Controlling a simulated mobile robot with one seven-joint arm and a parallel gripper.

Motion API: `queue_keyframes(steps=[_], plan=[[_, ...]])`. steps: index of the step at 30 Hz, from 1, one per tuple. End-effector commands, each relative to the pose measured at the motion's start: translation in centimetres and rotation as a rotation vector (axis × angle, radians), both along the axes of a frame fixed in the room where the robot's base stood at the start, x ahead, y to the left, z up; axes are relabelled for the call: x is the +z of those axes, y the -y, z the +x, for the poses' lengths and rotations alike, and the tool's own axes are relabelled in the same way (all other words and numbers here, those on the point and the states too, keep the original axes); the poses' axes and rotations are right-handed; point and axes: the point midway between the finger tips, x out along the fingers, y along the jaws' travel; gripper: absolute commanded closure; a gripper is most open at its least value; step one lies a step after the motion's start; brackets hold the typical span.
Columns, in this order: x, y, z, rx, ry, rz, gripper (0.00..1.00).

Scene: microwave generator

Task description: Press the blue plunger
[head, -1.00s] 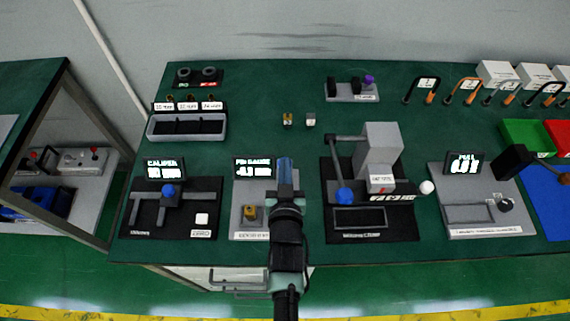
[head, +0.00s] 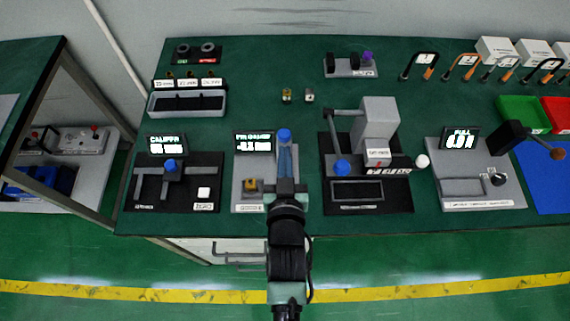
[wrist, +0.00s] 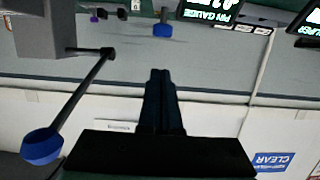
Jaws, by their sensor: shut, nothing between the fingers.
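The blue plunger (head: 284,135) stands on the pin gauge unit (head: 240,188), by its display, in the head view. In the wrist view its round blue cap (wrist: 163,30) shows past my fingertips, near the top, with a short grey stem. My gripper (head: 285,150) is in front of it in the head view and hides part of the unit and the plunger's lower part. In the wrist view my gripper (wrist: 160,72) has its two dark fingers together and empty, pointing at the cap, with a visible gap between.
Left of the pin gauge is a caliper unit with a blue knob (head: 170,166). To the right is a press (head: 378,135) whose lever ends in a blue knob (head: 342,168); this knob looms close in the wrist view (wrist: 41,146).

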Motion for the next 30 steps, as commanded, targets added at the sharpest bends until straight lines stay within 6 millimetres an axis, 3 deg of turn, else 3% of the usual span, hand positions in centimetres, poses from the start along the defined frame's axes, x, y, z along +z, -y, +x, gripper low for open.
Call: queue_keyframes(steps=[3, 9, 30], plan=[[0.2, 0.0, -1.4, 0.0, -0.001, 0.0, 1.0], [0.6, 0.0, -2.4, 0.0, 0.0, 0.0, 1.0], [0.6, 0.0, -2.4, 0.0, 0.001, 0.0, 1.0]])
